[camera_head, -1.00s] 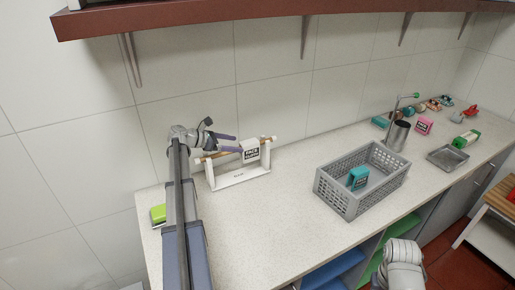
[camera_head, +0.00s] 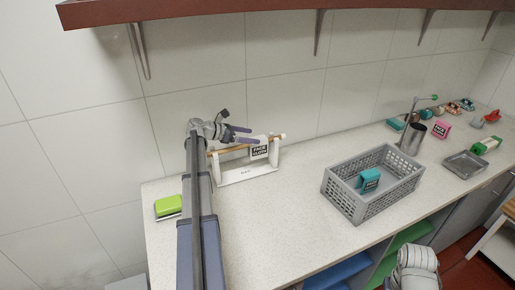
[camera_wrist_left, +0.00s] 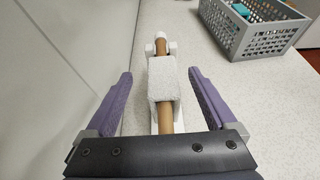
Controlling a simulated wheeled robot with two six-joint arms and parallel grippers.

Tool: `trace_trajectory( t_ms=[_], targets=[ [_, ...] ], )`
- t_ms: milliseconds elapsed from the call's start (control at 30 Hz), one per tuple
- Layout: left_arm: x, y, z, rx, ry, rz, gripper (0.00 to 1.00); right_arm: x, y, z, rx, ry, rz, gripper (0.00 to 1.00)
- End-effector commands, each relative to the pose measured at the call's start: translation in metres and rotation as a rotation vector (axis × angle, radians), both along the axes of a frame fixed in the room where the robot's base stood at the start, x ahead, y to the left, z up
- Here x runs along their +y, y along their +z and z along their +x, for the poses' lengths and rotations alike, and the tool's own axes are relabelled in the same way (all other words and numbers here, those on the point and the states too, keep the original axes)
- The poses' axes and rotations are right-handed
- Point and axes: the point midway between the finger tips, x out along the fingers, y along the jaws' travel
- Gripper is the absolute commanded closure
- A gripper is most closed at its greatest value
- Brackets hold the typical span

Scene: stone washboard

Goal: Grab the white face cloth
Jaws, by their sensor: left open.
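The white face cloth (camera_head: 259,149) hangs folded over the wooden bar of a white rack (camera_head: 247,174) near the wall, with a dark label on its front. In the left wrist view the cloth (camera_wrist_left: 163,79) sits on the bar between my left gripper's spread fingers, apart from both. My left gripper (camera_head: 245,135) is open and empty at the rack, its fingers reaching toward the cloth. The left wrist view shows both purple fingers of the gripper (camera_wrist_left: 158,88). Part of my right arm shows at the bottom right; its gripper is out of frame.
A grey basket (camera_head: 341,198) with a teal cloth (camera_head: 369,180) stands to the right. A green sponge-like item (camera_head: 168,206) lies at the left. A metal cup (camera_head: 412,139), pink item (camera_head: 441,130) and tray (camera_head: 465,162) are farther right. A red-brown shelf (camera_head: 200,10) hangs above.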

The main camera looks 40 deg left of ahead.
Motion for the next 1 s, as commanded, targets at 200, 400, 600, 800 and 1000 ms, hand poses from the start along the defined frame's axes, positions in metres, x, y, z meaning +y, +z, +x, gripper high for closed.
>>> trace_trajectory(
  t_ms=[200,400,600,800,1000],
  targets=[
    [-0.015,-0.019,0.022,-0.001,-0.003,0.001,0.1,0.0,-0.019,0.0,0.0,0.0,0.0,0.5],
    [-0.022,-0.022,0.037,0.0,0.0,0.0,0.1,0.0,-0.022,0.0,0.0,0.0,0.0,0.5],
    [-0.022,-0.021,0.036,0.0,0.0,0.0,0.15,0.0,-0.021,0.0,0.0,0.0,0.0,0.5],
    [-0.022,-0.021,0.036,0.0,0.0,0.0,0.37,0.0,-0.021,0.0,0.0,0.0,0.0,0.5],
    [-0.022,-0.021,0.036,0.0,0.0,0.0,0.59,0.0,-0.021,0.0,0.0,0.0,0.0,0.5]
  ],
)
